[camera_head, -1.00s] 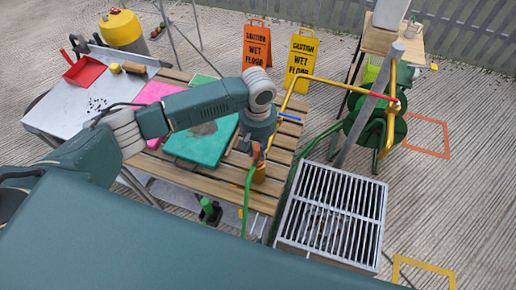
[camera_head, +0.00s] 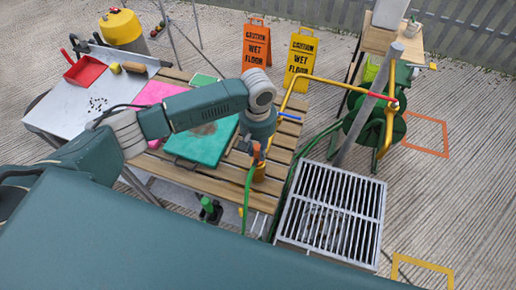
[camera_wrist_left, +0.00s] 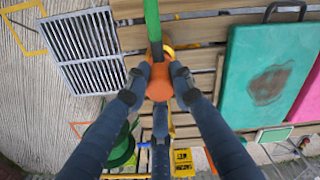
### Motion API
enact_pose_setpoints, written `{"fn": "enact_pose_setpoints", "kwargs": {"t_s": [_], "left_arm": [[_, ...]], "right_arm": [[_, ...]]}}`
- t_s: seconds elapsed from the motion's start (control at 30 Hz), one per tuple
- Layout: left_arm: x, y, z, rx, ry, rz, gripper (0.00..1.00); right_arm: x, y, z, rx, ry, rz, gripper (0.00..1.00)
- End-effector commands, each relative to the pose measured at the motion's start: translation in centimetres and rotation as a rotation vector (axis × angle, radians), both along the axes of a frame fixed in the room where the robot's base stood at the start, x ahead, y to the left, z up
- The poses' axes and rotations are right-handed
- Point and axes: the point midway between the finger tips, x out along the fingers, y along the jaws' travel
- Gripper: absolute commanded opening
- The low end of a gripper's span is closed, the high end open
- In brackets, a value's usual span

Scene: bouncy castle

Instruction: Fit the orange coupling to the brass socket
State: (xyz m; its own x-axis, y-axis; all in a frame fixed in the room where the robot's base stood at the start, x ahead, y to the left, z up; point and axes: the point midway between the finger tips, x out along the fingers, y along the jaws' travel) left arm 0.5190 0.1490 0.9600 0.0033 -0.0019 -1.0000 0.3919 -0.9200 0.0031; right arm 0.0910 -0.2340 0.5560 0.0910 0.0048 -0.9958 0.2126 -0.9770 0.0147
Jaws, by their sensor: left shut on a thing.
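My left gripper (camera_head: 258,148) points down over the slatted wooden table and is shut on the orange coupling (camera_head: 256,153). The brass socket (camera_head: 259,173) stands upright just below the coupling in the head view. In the wrist view a bit of its rim (camera_wrist_left: 168,50) shows behind the coupling. The coupling overlaps the socket in both views; I cannot tell whether they touch. My right gripper is not in view.
The slatted table (camera_head: 205,184) bears a teal case (camera_head: 203,142) and a pink sheet left of the gripper. A metal grate (camera_head: 332,212) lies to the right. A yellow pipe (camera_head: 332,83) runs behind to a slanted grey post. A green hose reel stands beyond.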

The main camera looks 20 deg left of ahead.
Motion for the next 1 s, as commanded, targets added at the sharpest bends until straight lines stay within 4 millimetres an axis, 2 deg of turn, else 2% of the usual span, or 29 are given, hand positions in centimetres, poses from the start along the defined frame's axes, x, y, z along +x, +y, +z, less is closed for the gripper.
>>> {"fn": "enact_pose_setpoints", "kwargs": {"t_s": [1.0], "left_arm": [[0.0, 0.0, -1.5, -0.001, 0.000, 0.000, 0.00]], "right_arm": [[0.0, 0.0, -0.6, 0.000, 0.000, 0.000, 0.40]]}}
